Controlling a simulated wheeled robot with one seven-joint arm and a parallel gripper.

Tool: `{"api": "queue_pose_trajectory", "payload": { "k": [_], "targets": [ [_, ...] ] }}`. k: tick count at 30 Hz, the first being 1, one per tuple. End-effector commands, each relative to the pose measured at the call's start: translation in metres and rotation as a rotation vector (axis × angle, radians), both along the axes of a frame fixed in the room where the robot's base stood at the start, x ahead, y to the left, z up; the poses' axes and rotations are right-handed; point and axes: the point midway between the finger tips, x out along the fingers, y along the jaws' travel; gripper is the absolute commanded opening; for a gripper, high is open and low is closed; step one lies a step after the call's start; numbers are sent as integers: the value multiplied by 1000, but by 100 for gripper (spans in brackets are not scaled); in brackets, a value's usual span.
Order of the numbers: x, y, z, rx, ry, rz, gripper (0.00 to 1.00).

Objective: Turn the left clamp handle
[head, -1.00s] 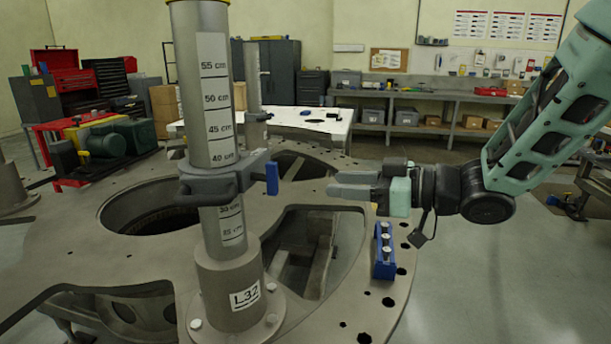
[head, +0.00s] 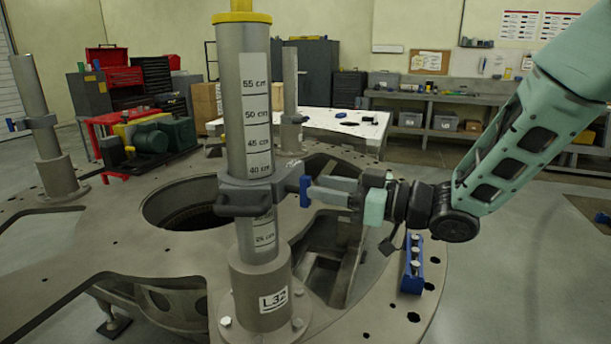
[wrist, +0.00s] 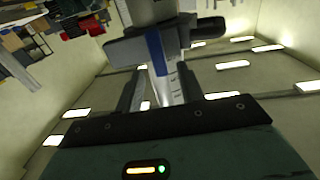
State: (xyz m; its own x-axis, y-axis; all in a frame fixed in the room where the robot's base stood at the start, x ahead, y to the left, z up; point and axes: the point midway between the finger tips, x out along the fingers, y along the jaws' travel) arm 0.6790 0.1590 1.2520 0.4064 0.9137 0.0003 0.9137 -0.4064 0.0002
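A grey clamp (head: 243,196) sits around the upright post marked L32 (head: 230,100). Its blue handle (head: 305,191) sticks out at the right end of the clamp and hangs upright. The handle also shows in the wrist view (wrist: 156,52). My gripper (head: 316,191) reaches in from the right, with its fingertips at the blue handle. In the wrist view my fingers (wrist: 160,78) stand apart, with the lower part of the handle in the gap between them. I cannot tell whether either finger touches it.
The post stands on a wide grey turret plate (head: 90,245) with large cut-outs. A blue block with pegs (head: 412,265) sits on the plate below my arm. Another post (head: 45,125) stands at far left, and a third (head: 290,95) behind. Open floor lies at right.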

Motion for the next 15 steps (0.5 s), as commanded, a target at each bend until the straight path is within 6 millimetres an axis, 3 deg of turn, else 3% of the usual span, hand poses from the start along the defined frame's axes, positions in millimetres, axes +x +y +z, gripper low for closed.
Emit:
{"api": "queue_pose_trajectory", "payload": {
  "k": [6, 15],
  "targets": [
    [13, 31, 2, 0, 1, 2, 38],
    [18, 42, 0, 0, 0, 0, 38]
  ]
}}
